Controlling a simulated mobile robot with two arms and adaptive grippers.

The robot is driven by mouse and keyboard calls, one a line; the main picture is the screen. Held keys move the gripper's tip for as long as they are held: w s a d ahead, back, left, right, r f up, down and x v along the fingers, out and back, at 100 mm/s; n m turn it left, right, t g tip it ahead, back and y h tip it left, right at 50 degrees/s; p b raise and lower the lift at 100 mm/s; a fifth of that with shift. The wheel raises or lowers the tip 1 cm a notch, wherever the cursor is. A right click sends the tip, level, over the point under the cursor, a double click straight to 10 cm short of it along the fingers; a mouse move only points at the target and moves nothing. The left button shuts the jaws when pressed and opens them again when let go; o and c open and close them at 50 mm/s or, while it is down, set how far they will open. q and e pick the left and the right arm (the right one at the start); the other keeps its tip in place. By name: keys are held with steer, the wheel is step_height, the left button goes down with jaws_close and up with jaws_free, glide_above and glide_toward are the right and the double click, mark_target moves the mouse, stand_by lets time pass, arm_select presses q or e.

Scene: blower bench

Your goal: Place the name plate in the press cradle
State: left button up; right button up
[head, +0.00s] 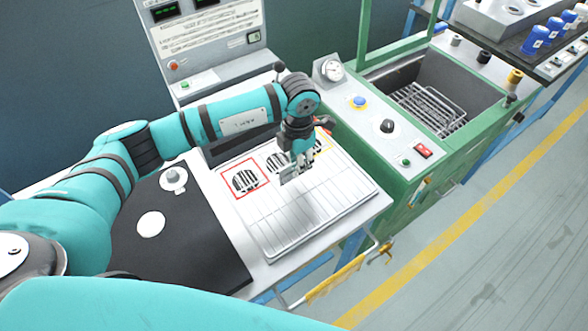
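My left gripper (296,172) points down over a white grooved panel (300,215) on the bench. Its fingers are small and blurred against the panel, and I cannot tell whether they are open or shut or hold anything. I cannot pick out the name plate for certain; it may be hidden by the gripper. I cannot identify the press cradle for certain either. The panel carries round black striped grilles at its back edge, the left one in a red-framed square (243,179). My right gripper is not in view.
A black mat (185,245) with a white disc (151,224) and a round knobbed part (173,178) lies left of the panel. A green-framed machine with a gauge (331,70) and a wire basket (430,108) stands to the right. A yellow handle (335,280) sticks out in front.

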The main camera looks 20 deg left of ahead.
arm_select(q)
steer(key=shift+c, duration=1)
jaws_close()
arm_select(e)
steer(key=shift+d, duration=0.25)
arm_select(q)
steer(key=shift+w+r+b, duration=0.1)
steer(key=shift+r+b, duration=0.4)
steer(key=shift+r, duration=0.4)
steer(key=shift+s+d+r+b, duration=0.3)
steer(key=shift+s+r+b, duration=0.2)
steer(key=shift+r, duration=0.3)
steer(key=s+d+r+b, duration=0.1)
steer(key=s+d, duration=0.3)
steer(key=s, duration=0.2)
steer(key=s+d+b, duration=0.2)
steer(key=s+d, duration=0.1)
steer(key=s, duration=0.4)
steer(key=shift+d+r, duration=0.35)
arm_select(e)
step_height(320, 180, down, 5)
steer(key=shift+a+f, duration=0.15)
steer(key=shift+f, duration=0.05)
